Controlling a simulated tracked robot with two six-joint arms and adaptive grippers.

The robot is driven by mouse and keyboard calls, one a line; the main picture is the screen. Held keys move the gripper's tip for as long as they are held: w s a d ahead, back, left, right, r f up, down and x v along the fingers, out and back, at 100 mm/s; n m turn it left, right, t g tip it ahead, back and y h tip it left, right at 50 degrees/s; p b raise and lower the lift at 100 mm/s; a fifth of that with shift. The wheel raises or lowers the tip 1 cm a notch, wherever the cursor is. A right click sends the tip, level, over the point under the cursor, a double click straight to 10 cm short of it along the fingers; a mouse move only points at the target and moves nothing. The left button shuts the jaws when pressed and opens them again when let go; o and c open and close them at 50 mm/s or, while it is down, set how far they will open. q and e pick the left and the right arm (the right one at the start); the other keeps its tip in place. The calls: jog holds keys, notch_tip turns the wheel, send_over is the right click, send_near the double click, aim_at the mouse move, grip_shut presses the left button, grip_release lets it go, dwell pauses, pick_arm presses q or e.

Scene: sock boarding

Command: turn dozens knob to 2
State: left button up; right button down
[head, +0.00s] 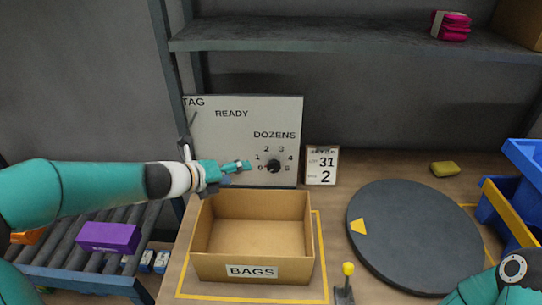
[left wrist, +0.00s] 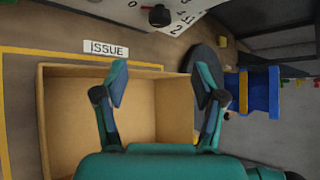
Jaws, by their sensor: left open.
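The dozens knob (head: 273,166) is a small black knob on a pale panel (head: 222,143), under the word DOZENS and ringed by numbers 0 to 5.
An open cardboard box (head: 252,267) labelled BAGS stands below the knob. Right of it are a yellow-topped lever (head: 346,284) and a dark round turntable (head: 420,240). A blue bin (head: 525,160) is at far right. A shelf (head: 350,38) overhangs the panel. Part of my right arm shows bottom right.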

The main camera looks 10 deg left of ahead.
aim_at(271, 167)
pick_arm(q)
jog(key=b+x, duration=0.1)
jog(key=x, duration=1.6)
jog(key=shift+w+a+r, duration=0.1)
jog(key=shift+a, duration=0.1)
jog(key=shift+c, duration=0.4)
jog(key=c, duration=1.1)
